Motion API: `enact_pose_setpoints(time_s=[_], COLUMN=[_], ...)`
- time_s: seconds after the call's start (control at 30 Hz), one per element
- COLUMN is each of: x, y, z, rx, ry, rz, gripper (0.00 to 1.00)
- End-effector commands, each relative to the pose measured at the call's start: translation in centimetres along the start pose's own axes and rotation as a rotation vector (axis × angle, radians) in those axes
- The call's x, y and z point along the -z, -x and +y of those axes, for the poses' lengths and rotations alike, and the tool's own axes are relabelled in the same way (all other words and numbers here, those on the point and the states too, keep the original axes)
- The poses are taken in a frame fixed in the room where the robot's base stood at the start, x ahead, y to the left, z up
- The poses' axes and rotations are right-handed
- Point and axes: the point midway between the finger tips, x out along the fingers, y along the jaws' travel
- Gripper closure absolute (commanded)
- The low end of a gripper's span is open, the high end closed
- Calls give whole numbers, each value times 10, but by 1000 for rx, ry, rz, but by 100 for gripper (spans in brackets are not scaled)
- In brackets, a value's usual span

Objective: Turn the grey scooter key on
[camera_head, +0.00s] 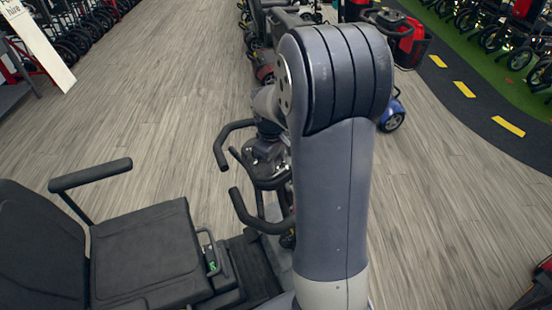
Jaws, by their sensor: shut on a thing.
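The grey scooter stands at lower left and centre, with its black seat (148,258) on the left and its handlebar (240,210) and control console (263,180) near the middle. My gripper (266,150) is small and dark at the console, below my pale wrist and partly hidden by my large grey arm. It is shut on the key at the console. The key itself is too small and covered to make out, so its turn position cannot be told.
A row of dark scooters (268,72) stands behind the console, with a red scooter (411,45) and a blue one (392,113) to the right. A hire sign (40,45) leans at upper left. The wood floor (150,110) on the left is free.

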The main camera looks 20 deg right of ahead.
Motion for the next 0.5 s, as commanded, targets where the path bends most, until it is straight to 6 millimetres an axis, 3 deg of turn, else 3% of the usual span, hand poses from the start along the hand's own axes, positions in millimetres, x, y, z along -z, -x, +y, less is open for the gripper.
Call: enact_pose_setpoints(time_s=[0.5], x=[0], y=[-1], z=[-1], rx=[-7], ry=[-94], rz=[0], gripper=[90])
